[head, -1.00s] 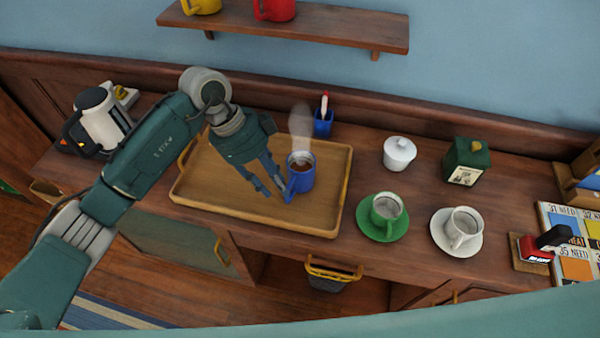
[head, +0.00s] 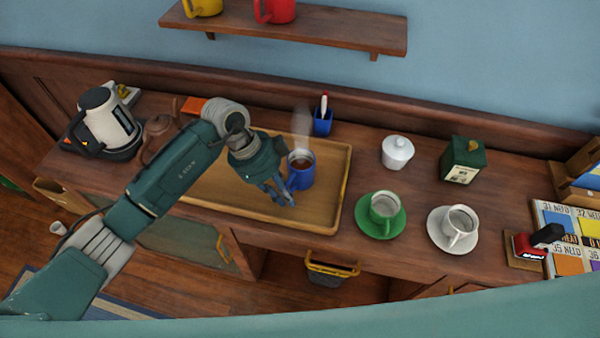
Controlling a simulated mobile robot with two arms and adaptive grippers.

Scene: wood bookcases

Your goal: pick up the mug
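A blue mug (head: 302,174) with dark liquid and steam rising from it stands upright in a wooden tray (head: 335,204), near its right side. My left gripper (head: 282,196) is at the mug's left front, with its fingers at the handle side. The fingers overlap the handle in this view, so I cannot tell whether they are shut on it or only beside it. The mug stands in the tray. My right gripper is not in view.
A green cup (head: 384,207) and a white cup (head: 460,222) stand on saucers right of the tray. Behind are a blue pen holder (head: 323,122), a white lidded pot (head: 397,152) and a green box (head: 463,160). A kettle (head: 107,118) stands left. A shelf (head: 340,30) holds yellow and red mugs.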

